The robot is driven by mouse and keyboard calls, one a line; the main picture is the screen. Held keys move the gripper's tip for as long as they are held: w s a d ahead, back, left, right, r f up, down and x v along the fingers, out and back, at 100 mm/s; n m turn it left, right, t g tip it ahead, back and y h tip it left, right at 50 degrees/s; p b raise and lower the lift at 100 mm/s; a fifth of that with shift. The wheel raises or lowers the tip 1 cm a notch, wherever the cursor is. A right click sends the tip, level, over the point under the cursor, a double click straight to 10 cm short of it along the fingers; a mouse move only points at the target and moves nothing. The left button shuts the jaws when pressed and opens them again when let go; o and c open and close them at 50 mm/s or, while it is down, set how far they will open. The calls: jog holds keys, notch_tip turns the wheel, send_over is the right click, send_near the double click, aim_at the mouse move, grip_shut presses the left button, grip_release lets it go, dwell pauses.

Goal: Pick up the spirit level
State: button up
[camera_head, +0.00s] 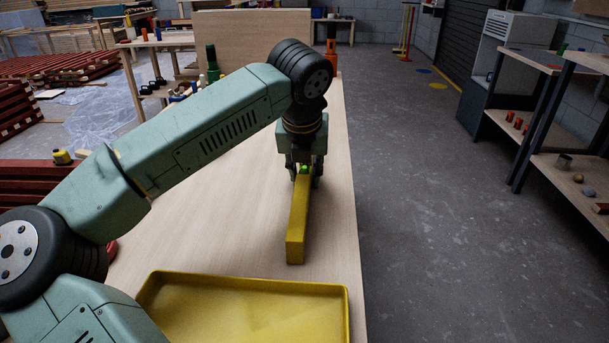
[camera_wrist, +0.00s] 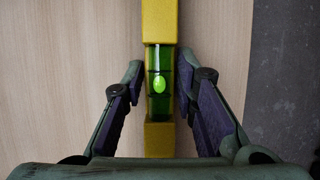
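The spirit level (camera_head: 297,226) is a long yellow bar lying on the pale wooden table near its right edge. In the wrist view its yellow body (camera_wrist: 160,22) runs up the middle, with a green vial and bright bubble. My gripper (camera_head: 304,178) points down over the far part of the level. In the wrist view my gripper (camera_wrist: 159,78) is open, with one finger on each side of the vial. A gap shows on the left; the right finger is very close, and I cannot tell whether it touches.
A yellow tray (camera_head: 347,315) stands on the near end of the table (camera_head: 220,225). A green bottle (camera_head: 212,62) and an orange tool (camera_head: 331,60) stand at the far end before an upright board (camera_head: 250,40). Open floor lies to the right.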

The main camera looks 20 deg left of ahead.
grip_shut()
jog(key=shift+r, duration=0.1)
dwell(0.3)
